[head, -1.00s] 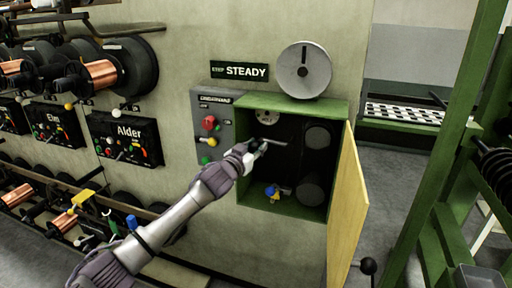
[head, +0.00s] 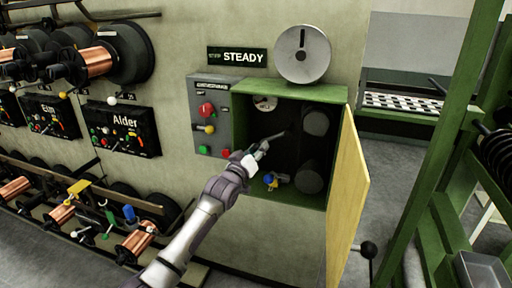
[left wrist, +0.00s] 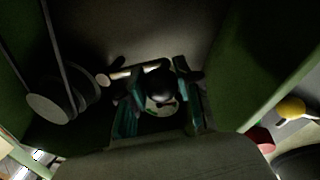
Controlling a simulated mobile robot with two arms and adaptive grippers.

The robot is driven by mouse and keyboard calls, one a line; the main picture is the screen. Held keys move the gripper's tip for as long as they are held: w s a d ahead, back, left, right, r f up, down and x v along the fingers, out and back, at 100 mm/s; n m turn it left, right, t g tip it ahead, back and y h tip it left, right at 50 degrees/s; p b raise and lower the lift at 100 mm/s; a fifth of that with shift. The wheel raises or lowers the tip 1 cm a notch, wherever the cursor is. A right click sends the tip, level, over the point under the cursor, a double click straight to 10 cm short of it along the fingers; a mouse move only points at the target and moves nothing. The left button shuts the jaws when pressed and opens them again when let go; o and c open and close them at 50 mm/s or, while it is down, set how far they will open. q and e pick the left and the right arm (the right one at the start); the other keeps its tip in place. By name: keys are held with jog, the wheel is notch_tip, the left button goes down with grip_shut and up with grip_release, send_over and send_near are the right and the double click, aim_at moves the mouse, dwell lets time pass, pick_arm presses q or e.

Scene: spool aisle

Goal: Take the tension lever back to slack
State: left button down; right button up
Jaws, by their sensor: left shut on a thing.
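The tension lever (head: 275,136) is a thin grey bar inside the open green cabinet. It slopes from my gripper up to the right, toward the dark rollers. My left gripper (head: 262,147) reaches into the cabinet from the left and is shut on the lever's near end. In the left wrist view, a dark round knob (left wrist: 160,84) sits between the teal fingers of my left gripper (left wrist: 158,108). A pale bar runs left from the knob. The fingers hide part of the grip in the head view. My right gripper is not in view.
The yellow cabinet door (head: 347,205) stands open on the right. A blue-and-yellow part (head: 271,181) lies low inside, below my gripper. A round gauge (head: 265,103) is at the upper left inside. A grey button box (head: 211,117) adjoins the cabinet. A sign reads STEADY (head: 238,57).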

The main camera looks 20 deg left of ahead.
pick_arm(q)
jog(key=shift+d+f+n, duration=0.1)
jog(key=shift+f+n, duration=0.15)
jog(key=shift+n, duration=0.05)
jog(key=c, duration=1.1)
grip_release()
jog(key=shift+o, duration=0.2)
jog(key=s+a+f, duration=0.1)
jog(key=s+a, duration=0.1)
jog(key=s, duration=1)
jog(key=shift+w+f, duration=0.1)
